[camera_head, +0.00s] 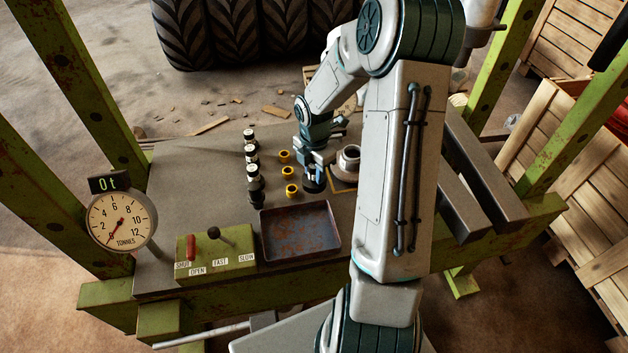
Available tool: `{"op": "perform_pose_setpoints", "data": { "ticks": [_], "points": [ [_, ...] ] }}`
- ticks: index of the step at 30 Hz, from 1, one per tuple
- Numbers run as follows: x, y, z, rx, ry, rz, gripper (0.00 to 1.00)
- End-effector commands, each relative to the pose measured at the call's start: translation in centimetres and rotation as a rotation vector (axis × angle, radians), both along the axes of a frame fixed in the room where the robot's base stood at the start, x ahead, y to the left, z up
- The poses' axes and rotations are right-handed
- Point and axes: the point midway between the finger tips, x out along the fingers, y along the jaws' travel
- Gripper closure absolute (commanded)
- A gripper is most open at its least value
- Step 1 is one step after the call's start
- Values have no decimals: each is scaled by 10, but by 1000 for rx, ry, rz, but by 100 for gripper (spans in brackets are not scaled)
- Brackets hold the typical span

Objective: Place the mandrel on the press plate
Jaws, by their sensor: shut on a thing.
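My gripper (313,170) points down over the middle of the press table (195,190). It is shut on a dark round piece (314,185), which seems to be the mandrel. The fingers and wrist hide its upper part, and I cannot tell whether its lower end touches the surface. A yellow-edged square (343,187) lies just to the right, partly hidden by my arm. A pale metal hub with a dark bore (348,158) stands by it. I cannot tell for sure which surface is the press plate.
Three yellow rings (287,173) stand left of the gripper, with a row of several black-and-white cylinders (251,158) beyond. A rusty tray (300,232) and a green lever box (215,256) are in front. Green posts (85,75) and dark beams (480,165) flank the table.

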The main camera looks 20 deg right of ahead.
Motion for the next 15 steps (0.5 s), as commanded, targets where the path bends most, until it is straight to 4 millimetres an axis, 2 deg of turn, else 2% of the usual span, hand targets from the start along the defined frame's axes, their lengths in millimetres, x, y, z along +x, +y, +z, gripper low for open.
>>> {"op": "perform_pose_setpoints", "data": {
  "ticks": [4, 10, 15],
  "points": [
    [1, 1, -8, -1, 0, 1, 100],
    [1, 1, -35, 0, 1, 2, 100],
    [1, 0, -39, -3, -2, 1, 100]
  ]
}}
